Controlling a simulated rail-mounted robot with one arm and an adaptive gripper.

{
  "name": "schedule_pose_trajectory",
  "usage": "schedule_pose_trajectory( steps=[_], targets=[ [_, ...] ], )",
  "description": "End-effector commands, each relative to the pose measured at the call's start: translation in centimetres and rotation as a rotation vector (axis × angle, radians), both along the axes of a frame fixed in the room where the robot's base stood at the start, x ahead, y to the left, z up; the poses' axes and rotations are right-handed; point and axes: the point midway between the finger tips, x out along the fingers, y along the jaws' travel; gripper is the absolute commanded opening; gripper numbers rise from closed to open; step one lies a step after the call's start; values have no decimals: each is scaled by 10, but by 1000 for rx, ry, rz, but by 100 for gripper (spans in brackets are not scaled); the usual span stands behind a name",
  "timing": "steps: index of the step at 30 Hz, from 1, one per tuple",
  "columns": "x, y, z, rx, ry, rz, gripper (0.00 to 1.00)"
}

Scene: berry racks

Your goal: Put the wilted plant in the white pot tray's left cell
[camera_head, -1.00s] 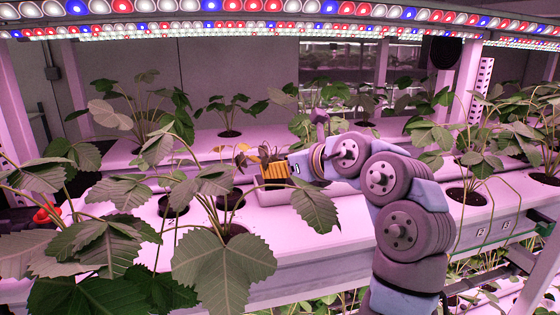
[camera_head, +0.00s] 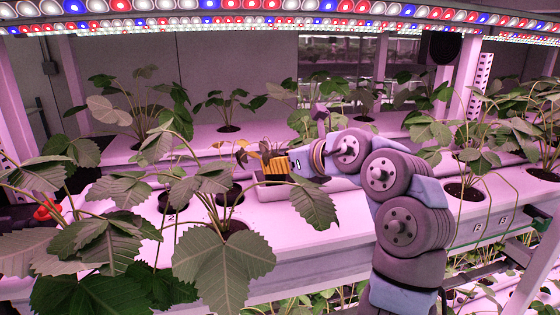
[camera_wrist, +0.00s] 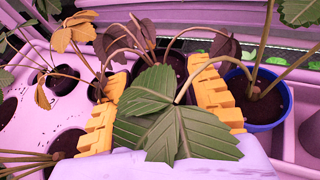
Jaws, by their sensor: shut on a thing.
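My gripper (camera_wrist: 160,78) has its two yellow fingers on either side of a dark pot (camera_wrist: 178,62) and is shut on it. The wilted plant in it has drooping brown leaves (camera_wrist: 222,46). A large green leaf in front hides part of the pot and the finger contact. In the head view my gripper (camera_head: 274,166) is at the white pot tray (camera_head: 290,191), with brown leaves (camera_head: 241,155) beside the fingers. A blue pot (camera_wrist: 279,125) with a plant is right of my right finger. I cannot tell whether the held pot touches the tray floor.
Another black pot (camera_wrist: 66,81) with yellow-brown drooping leaves is at left in the wrist view. Leafy plants (camera_head: 224,262) crowd the front left. An LED bar (camera_head: 280,20) spans the top.

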Motion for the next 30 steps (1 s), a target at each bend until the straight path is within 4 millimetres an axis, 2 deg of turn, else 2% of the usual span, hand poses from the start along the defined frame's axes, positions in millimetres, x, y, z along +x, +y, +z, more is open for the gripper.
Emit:
schedule_pose_trajectory(
  steps=[19,20,21,22,30],
  targets=[
    [0,0,-7,0,0,0,15],
    [0,0,-7,1,-1,0,59],
    [0,0,-6,1,-1,0,71],
    [0,0,-6,1,-1,0,77],
    [0,0,-7,0,0,0,77]
  ],
)
